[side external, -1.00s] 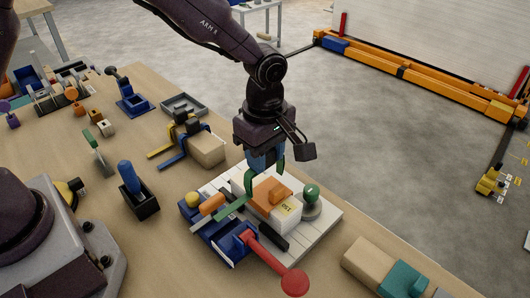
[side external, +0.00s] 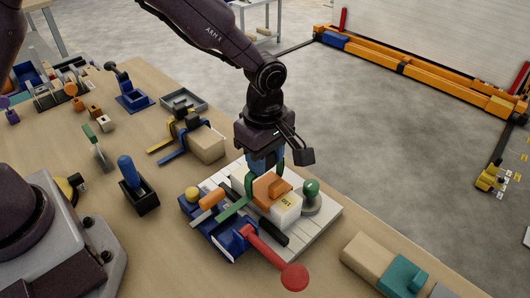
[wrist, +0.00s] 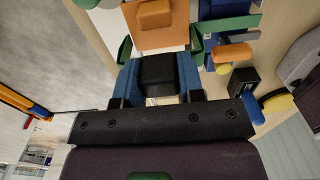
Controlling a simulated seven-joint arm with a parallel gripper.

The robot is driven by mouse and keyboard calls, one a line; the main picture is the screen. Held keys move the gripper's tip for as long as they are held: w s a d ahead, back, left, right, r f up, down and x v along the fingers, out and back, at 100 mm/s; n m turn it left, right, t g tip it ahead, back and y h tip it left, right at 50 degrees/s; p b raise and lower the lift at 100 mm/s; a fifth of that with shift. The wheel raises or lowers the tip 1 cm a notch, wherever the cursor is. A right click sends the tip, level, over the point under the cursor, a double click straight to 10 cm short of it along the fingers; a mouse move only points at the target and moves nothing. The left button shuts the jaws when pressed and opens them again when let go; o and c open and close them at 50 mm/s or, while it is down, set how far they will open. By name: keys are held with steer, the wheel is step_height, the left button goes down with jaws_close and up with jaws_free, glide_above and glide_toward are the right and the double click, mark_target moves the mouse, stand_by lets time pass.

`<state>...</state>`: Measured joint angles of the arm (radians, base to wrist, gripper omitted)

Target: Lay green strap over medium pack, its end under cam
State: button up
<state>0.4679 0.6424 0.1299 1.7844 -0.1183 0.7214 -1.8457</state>
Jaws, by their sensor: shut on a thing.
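My gripper (side external: 266,170) points down over the white slatted board. In the wrist view, its blue fingers (wrist: 160,85) are shut on a black block. The green strap (side external: 235,208) runs from beneath the gripper to the blue clamp; green parts show at both sides of the fingers (wrist: 197,48). An orange pack (side external: 266,188) with a smaller orange block on top lies beside the strap. I cannot tell whether the strap touches it.
A green knob (side external: 311,188) stands at the board's right. A beige block (side external: 206,145) with blue and yellow straps lies behind left. A black holder with a blue handle (side external: 127,169) stands left. A beige and teal block (side external: 375,262) lies front right.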

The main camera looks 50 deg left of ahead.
mark_target(265, 184)
steer(key=shift+f, duration=2.25)
steer(key=o, duration=1)
steer(key=shift+r, duration=0.1)
step_height(265, 184, up, 13)
steer(key=shift+f, duration=0.1)
